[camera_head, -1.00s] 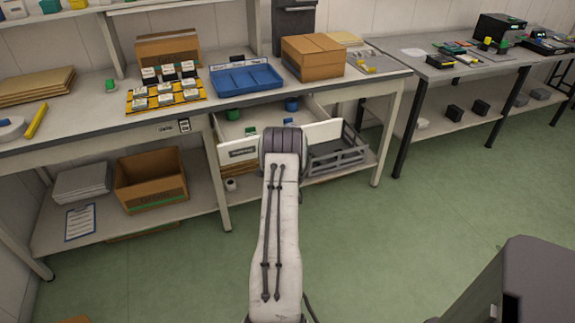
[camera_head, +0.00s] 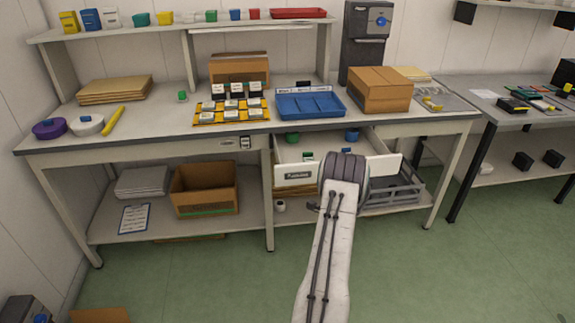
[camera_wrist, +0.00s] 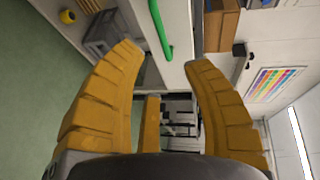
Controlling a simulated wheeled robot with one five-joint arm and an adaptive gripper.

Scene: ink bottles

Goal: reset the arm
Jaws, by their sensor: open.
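My gripper (camera_wrist: 165,57) shows in the wrist view with its yellow fingers spread wide and nothing between them. In the head view my arm reaches toward the open drawer (camera_head: 297,174) under the bench, and its end hides part of the drawer. I cannot make out the fingers clearly there. Several small ink bottles with white labels stand on a yellow rack (camera_head: 203,120) on the workbench (camera_head: 150,128).
A blue tray (camera_head: 310,104) and a cardboard box (camera_head: 380,90) are on the bench. An open carton (camera_head: 205,188) and a grey crate (camera_head: 400,187) sit on the lower shelf.

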